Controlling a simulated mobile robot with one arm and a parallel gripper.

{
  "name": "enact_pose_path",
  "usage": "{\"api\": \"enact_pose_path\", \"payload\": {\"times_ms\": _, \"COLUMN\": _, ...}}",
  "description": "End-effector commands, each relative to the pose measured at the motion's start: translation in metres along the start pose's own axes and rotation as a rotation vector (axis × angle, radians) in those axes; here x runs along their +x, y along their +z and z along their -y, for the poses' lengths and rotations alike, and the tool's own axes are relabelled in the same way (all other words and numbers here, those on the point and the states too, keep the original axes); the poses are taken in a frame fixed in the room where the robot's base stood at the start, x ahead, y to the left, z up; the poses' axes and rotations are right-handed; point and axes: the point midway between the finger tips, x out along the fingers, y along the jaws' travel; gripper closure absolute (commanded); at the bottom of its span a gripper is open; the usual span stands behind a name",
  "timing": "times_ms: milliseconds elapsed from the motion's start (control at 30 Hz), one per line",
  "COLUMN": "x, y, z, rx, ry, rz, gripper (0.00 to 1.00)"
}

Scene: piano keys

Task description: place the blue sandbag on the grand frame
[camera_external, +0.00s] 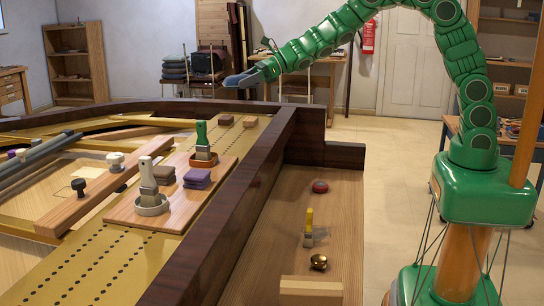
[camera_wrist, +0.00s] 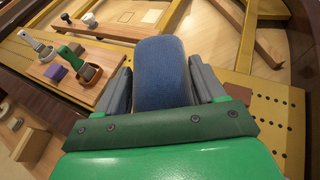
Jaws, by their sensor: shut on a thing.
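The blue sandbag (camera_wrist: 162,72) fills the space between the two grey fingers in the wrist view. My gripper (camera_external: 242,80) is shut on it and holds it in the air over the piano's far right part in the external view. There the bag is hard to tell apart from the fingers. The grand frame (camera_external: 75,272) is the gold plate with rows of dark holes inside the dark wooden rim. It also shows in the wrist view (camera_wrist: 266,106), below and right of the bag. The bag appears raised above it.
Two small brown blocks (camera_external: 226,120) lie farther back. The dark rim (camera_external: 245,215) stands up beside the frame. The right shelf holds a yellow-handled brush (camera_external: 309,225).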

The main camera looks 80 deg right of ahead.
Motion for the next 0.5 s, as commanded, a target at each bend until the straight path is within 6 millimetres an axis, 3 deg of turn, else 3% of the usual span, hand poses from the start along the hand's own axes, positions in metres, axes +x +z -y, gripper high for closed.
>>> {"api": "enact_pose_path", "payload": {"times_ms": 500, "x": 0.066, "y": -0.028, "z": 0.000, "rx": -0.079, "ry": 0.191, "rz": 0.002, "gripper": 0.83}}
